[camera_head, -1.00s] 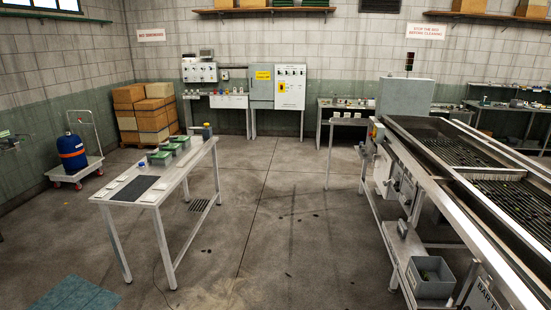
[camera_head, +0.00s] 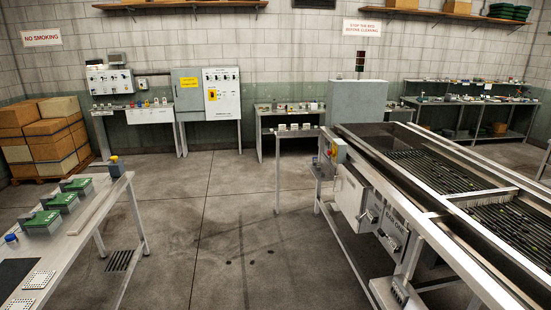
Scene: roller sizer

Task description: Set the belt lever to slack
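The roller sizer (camera_head: 423,217) stands on the right, a long metal bed with dark rollers. Neither of my grippers shows in this view.
A table (camera_head: 86,231) with several green boxes (camera_head: 62,202) stands at the left. A grey cabinet (camera_head: 189,107), control panels and a small bench (camera_head: 289,107) line the back wall. Stacked cartons (camera_head: 41,131) stand at the left. The floor (camera_head: 232,230) between table and sizer is clear.

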